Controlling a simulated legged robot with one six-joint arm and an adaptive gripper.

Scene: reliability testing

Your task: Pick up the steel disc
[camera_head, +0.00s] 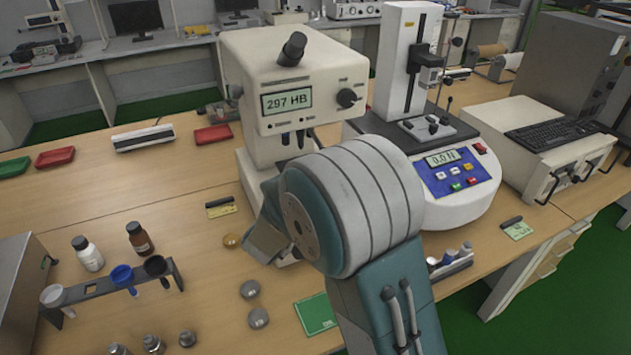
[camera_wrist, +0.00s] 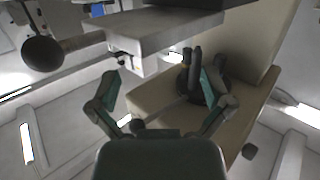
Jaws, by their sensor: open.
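Two small round grey metal pieces lie on the wooden bench in the head view, an upper one (camera_head: 250,289) and a lower one (camera_head: 258,318). Either may be the steel disc; I cannot tell which. A brass-coloured round piece (camera_head: 232,241) lies farther back. My gripper (camera_wrist: 161,78) shows in the wrist view with its two teal fingers spread apart and nothing clearly between them. Beige and grey machine parts fill the view beyond the fingers. No disc can be made out there. In the head view my arm hides the gripper.
The hardness tester (camera_head: 290,70) reading 297 HB stands behind my arm. The force tester (camera_head: 455,195) is to its right. A rack with funnels (camera_head: 105,289), bottles (camera_head: 140,238) and a green card (camera_head: 316,316) surround the discs.

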